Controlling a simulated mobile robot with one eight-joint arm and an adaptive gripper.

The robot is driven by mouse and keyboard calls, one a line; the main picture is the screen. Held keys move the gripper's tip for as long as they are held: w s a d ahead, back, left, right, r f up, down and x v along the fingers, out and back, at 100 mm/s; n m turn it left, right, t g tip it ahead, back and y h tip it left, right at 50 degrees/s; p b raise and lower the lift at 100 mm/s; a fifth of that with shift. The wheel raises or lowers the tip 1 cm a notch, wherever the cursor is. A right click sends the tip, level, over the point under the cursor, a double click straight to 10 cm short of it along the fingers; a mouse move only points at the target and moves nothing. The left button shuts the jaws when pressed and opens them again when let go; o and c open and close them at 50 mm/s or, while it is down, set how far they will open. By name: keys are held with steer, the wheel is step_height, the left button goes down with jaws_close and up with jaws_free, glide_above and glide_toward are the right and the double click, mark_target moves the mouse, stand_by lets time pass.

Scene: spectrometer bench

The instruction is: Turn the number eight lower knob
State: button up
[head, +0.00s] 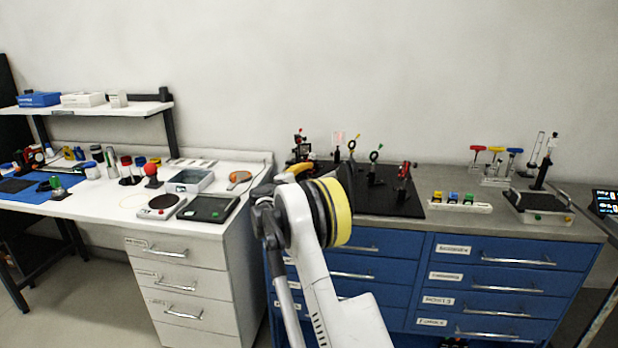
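Several small optical mounts stand on a black breadboard (392,204) on the blue-drawer bench. One is a red-and-black mount (404,173) at its right. Left of it are a black ring mount with a green top (375,157) and a mount with a yellow top (352,146). A black mount with red parts (300,146) stands at the far left. The knobs are too small to read any number, so I cannot tell which is the number eight lower knob. My arm rises in front of the breadboard's left part and hides some of it. No gripper fingertips can be made out.
Right of the breadboard are a white rack of coloured blocks (457,204), coloured-handled tools (494,160) and a black-topped device (540,204). A white bench (110,208) with trays and small items stands left. The floor (90,300) at lower left is clear.

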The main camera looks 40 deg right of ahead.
jaws_close()
steer(key=shift+n+p, duration=0.45)
steer(key=shift+n, duration=0.25)
jaws_free()
steer(key=v, duration=1.2)
steer(key=shift+r, duration=0.2)
